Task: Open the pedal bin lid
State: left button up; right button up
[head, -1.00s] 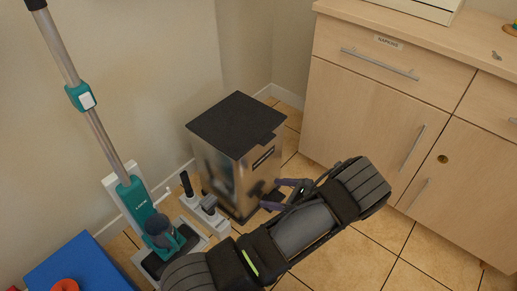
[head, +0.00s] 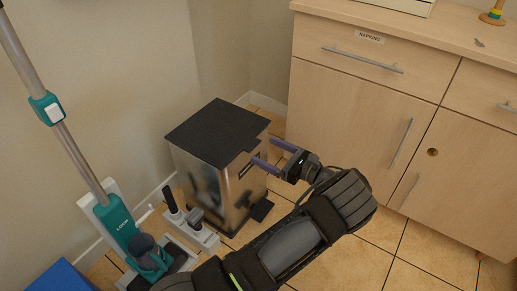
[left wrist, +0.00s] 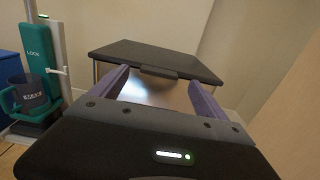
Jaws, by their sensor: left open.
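The pedal bin (head: 205,185) is a shiny metal box standing on the tiled floor in the head view. Its flat black lid (head: 217,130) is closed, and a black pedal (head: 262,210) sticks out at its foot. In the left wrist view the lid (left wrist: 150,54) lies ahead, with a small front tab (left wrist: 158,72) between the fingers. My left gripper (head: 266,152) is open and empty, with its purple fingers pointing at the bin's front just below the lid's front edge. Contact cannot be told. My right gripper is not in view.
Wooden cabinets (head: 365,120) with metal handles stand to the right of the bin. A teal floor cleaner (head: 125,225) leans at the left, with its base and attachments beside the bin. A blue box (head: 55,280) is at lower left. Walls close in behind the bin; tiles at front right are clear.

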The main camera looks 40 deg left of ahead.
aim_at(256, 146)
pick_arm(q)
jog(key=shift+a+b, duration=0.4)
jog(key=shift+a, duration=1.55)
grip_shut()
